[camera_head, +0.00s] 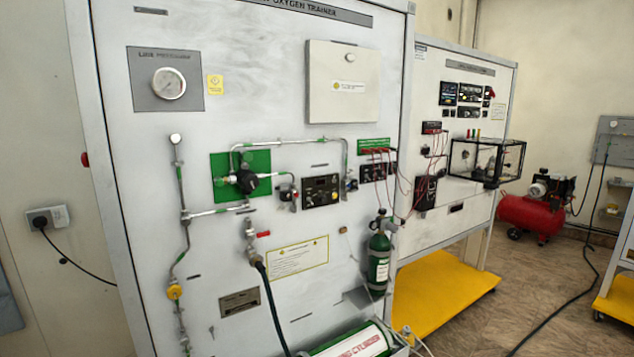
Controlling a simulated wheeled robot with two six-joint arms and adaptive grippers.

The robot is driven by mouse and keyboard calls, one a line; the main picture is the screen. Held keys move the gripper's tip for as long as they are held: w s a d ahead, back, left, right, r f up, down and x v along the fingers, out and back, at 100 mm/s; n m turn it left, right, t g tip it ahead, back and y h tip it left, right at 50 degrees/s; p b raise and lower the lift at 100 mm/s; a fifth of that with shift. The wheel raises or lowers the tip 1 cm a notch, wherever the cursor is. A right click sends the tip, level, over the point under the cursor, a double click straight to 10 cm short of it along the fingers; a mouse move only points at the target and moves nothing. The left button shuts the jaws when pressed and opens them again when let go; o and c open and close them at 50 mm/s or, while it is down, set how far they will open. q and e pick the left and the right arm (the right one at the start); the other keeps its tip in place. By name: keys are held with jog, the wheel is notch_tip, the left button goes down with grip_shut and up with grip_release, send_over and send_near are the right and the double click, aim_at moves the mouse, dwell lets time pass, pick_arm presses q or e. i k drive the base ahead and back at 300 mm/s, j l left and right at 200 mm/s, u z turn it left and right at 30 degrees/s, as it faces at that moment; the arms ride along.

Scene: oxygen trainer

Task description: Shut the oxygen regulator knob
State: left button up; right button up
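The oxygen trainer panel (130,130) stands upright in front of me, white and seen at a slight angle. A black round knob (246,182) sits in front of a green square plate (262,160) at the panel's middle, with metal pipes around it. It looks like the regulator knob, but no label on it can be read. A yellow round knob (175,292) sits lower left on a vertical pipe. Whether either knob is open or shut cannot be told. Neither of my grippers is in view.
A pressure gauge (169,83) is at the upper left. A small green cylinder (379,258) stands at the panel's right side, and a larger cylinder (350,344) lies at the bottom. A red-handled valve (263,234) and black hose (268,290) are below the black knob.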

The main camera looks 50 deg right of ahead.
aim_at(251, 181)
jog(key=l+z, duration=0.1)
jog(key=z, duration=0.9)
jog(key=i+l, duration=0.1)
jog(key=l, duration=0.2)
jog(key=i+l, duration=0.15)
jog(key=l, duration=0.15)
